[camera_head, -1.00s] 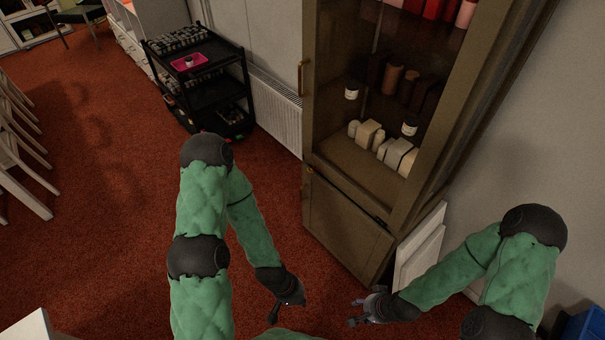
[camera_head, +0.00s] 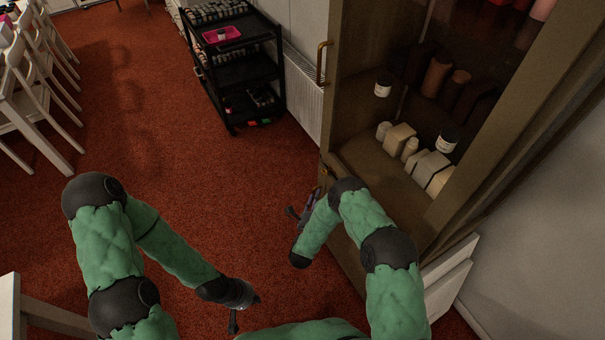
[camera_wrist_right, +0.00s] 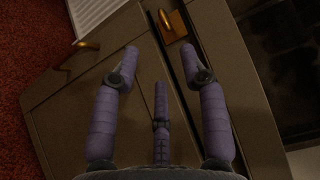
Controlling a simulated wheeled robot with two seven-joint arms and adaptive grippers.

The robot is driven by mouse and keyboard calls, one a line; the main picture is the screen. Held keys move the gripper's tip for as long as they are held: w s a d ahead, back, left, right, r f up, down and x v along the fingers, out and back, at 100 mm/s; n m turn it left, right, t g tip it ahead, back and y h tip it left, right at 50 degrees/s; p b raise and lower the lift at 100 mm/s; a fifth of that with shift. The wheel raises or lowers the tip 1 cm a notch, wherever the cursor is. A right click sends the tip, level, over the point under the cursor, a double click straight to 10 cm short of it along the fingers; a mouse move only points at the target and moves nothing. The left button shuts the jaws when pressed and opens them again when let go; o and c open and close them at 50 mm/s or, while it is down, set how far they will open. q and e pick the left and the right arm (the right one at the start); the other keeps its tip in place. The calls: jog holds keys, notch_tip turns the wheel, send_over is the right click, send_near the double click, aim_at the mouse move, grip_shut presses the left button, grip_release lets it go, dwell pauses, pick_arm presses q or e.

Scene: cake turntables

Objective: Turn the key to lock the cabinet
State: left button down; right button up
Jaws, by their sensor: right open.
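The tall brown cabinet (camera_head: 345,85) has a glazed upper part and a solid lower door. In the right wrist view, a brass piece (camera_wrist_right: 173,22) sits by the dark gap between upper and lower parts; it may be the key in its lock, but its shape is unclear. A brass handle (camera_wrist_right: 88,44) is to its left. My right gripper (camera_head: 302,208) is beside the cabinet's front left edge. Its fingers (camera_wrist_right: 160,60) are spread and empty, pointing toward the brass piece without touching it. My left gripper (camera_head: 243,303) is low over the carpet; its finger opening is unclear.
A black trolley (camera_head: 240,70) with a pink tray stands behind, next to a white radiator (camera_head: 302,95). White panels (camera_head: 450,275) lean right of the cabinet. White chairs (camera_head: 35,60) are at the left. Red carpet (camera_head: 165,120) between is clear.

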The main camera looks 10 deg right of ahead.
aim_at(327, 171)
jog(key=b+x, duration=0.3)
jog(key=x, duration=0.7)
jog(key=shift+w, duration=0.4)
jog(key=shift+r, duration=0.15)
grip_shut()
